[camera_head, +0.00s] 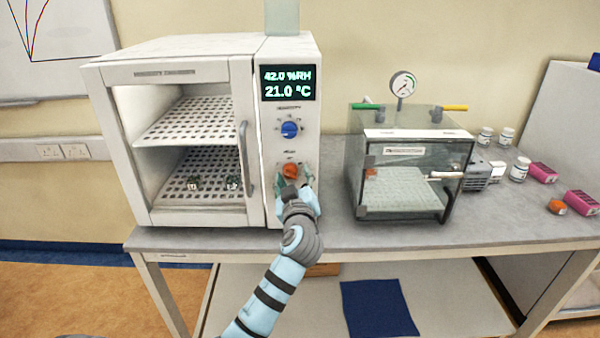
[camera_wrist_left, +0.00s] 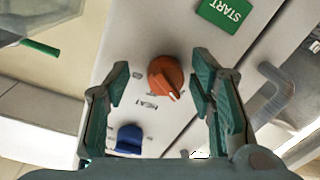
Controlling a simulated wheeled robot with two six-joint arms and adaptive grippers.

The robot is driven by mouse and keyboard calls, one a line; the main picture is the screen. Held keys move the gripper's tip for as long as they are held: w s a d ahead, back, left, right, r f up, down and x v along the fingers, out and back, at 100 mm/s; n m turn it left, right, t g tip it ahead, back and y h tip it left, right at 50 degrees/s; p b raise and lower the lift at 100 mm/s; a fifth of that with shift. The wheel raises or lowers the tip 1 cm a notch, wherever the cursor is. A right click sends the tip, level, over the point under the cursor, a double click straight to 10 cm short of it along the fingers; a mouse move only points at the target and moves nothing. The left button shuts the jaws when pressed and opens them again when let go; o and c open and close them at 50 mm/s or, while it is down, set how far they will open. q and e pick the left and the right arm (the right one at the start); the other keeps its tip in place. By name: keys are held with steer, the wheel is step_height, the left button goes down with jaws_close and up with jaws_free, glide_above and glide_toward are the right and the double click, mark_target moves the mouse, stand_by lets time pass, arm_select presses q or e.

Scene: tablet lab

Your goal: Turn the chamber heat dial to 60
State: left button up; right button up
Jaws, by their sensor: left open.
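The orange heat dial (camera_head: 290,171) is on the front panel of the white chamber (camera_head: 180,45), below a blue dial (camera_head: 289,129). In the left wrist view the orange dial (camera_wrist_left: 165,77) has the word HEAT beside it, and its pale pointer faces the lower right of that picture. The scale numbers are too small to read. My left gripper (camera_head: 294,181) is open in front of the dial. In the left wrist view its green-padded fingers (camera_wrist_left: 160,80) stand on either side of the dial, with gaps visible. My right gripper is not in view.
The chamber display (camera_head: 288,83) reads 42.0 %RH and 21.0 °C. A green START button (camera_wrist_left: 225,12) and the chamber door handle (camera_head: 245,160) are near the dial. A clear box with a gauge (camera_head: 402,87) stands to the right. Bottles and pink boxes lie beyond it.

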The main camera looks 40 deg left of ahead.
arm_select(q)
steer(key=shift+a+r, duration=0.1)
steer(key=shift+a, duration=0.1)
steer(key=shift+s+r, duration=0.2)
steer(key=shift+s, duration=0.3)
steer(key=shift+c, duration=0.4)
steer(key=shift+w+f, duration=0.1)
steer(key=shift+w, duration=0.05)
steer(key=c, duration=1.1)
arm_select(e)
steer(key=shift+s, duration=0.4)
